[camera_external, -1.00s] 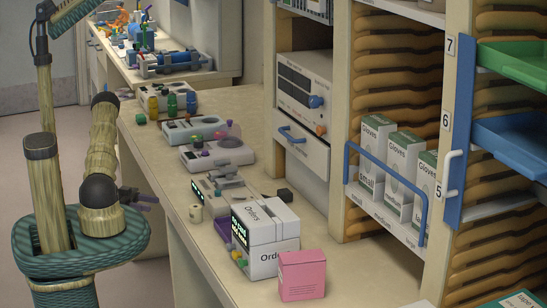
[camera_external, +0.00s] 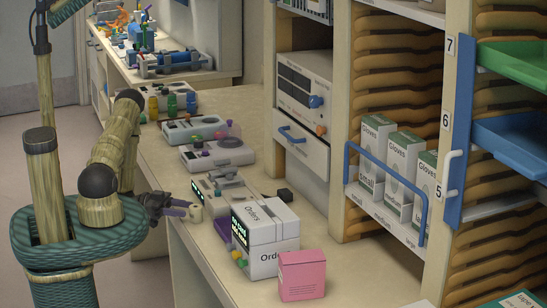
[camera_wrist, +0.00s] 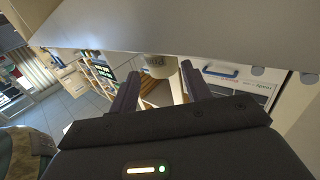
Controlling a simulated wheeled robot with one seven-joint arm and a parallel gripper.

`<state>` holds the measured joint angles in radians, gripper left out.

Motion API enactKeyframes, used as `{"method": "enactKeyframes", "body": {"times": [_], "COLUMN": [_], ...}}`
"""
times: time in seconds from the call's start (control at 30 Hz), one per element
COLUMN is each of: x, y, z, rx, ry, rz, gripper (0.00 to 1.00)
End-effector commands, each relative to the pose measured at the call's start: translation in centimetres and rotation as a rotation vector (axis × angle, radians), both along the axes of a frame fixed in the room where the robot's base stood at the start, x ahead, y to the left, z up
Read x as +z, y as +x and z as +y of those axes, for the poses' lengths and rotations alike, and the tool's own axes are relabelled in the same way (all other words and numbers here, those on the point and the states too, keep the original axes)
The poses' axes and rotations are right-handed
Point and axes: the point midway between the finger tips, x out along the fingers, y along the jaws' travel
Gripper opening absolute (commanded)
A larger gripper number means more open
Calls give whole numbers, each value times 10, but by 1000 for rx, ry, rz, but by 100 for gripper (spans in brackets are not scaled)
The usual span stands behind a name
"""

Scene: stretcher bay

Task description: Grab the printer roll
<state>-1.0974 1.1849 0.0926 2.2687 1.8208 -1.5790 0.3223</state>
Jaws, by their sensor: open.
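I cannot tell whether a finger touches the roll.
The counter (camera_external: 205,240) runs along the bench front. A pink box (camera_external: 302,275) stands in front of the printer. A grey device (camera_external: 220,184) sits just behind the roll. Glove boxes (camera_external: 398,174) fill the shelf at right. Open floor lies at left.

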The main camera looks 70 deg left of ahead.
Motion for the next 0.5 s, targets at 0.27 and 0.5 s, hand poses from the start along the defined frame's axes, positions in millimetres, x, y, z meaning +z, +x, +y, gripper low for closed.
{"method": "enactKeyframes", "body": {"times": [0.27, 0.5], "x": [0, 6], "y": [1, 16], "z": [-1, -12], "rx": [0, -4], "ry": [-1, -2], "rz": [1, 0], "gripper": [48, 48]}}
